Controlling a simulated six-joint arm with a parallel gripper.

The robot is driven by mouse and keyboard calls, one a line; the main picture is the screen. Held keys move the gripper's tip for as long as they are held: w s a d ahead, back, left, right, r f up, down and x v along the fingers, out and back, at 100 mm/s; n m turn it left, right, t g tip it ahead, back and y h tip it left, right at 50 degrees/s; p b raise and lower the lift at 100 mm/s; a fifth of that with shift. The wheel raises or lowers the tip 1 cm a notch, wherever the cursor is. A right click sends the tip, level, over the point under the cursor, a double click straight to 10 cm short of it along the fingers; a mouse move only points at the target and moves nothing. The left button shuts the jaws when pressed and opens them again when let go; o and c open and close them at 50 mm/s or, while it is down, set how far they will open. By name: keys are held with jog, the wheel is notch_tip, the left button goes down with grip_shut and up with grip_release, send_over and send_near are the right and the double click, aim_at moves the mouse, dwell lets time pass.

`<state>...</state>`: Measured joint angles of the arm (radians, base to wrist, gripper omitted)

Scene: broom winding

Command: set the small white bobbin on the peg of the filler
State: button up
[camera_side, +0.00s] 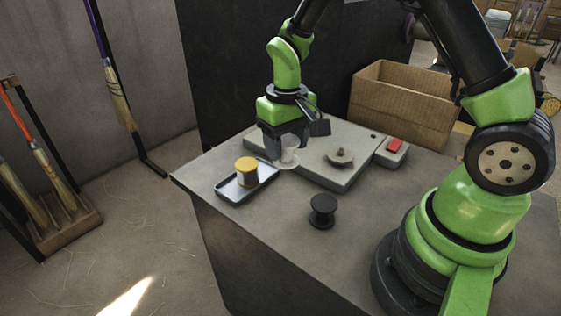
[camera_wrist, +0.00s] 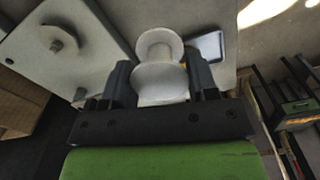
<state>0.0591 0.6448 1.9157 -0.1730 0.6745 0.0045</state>
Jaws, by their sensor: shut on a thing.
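The small white bobbin (camera_side: 289,158) is between the fingers of my gripper (camera_side: 284,148), which is shut on it. In the wrist view the bobbin (camera_wrist: 159,72) stands out between the two dark fingers of my gripper (camera_wrist: 160,85), its far flange clear. The filler is a grey flat box (camera_side: 335,178) on the table. Its peg (camera_side: 341,153) rises from a round disc on top, bare, to the right of my gripper. The peg also shows at upper left in the wrist view (camera_wrist: 58,42). The bobbin is beside the filler's left end; its height is unclear.
A metal tray (camera_side: 232,193) with a yellow-topped spool (camera_side: 246,171) lies left of my gripper. A black spool (camera_side: 322,211) stands in front of the filler. A red switch (camera_side: 395,145) is at the filler's right. A cardboard box (camera_side: 400,112) stands behind.

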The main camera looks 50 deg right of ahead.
jog(key=s+d+m, duration=0.1)
jog(key=d, duration=0.4)
jog(key=s+d+r+m, duration=0.1)
jog(key=d, duration=0.3)
jog(key=s+d+r+m, duration=0.1)
jog(key=s+d, duration=0.1)
jog(key=d, duration=0.3)
jog(key=shift+s+d+m, duration=0.1)
jog(key=shift+d+m, duration=0.25)
jog(key=shift+m, duration=0.05)
jog(key=shift+s+d+f, duration=0.1)
jog(key=shift+s+d, duration=0.05)
jog(key=shift+d, duration=0.1)
jog(key=shift+f, duration=2.8)
jog(key=shift+f, duration=0.55)
jog(key=o, duration=0.6)
jog(key=shift+r, duration=5.5)
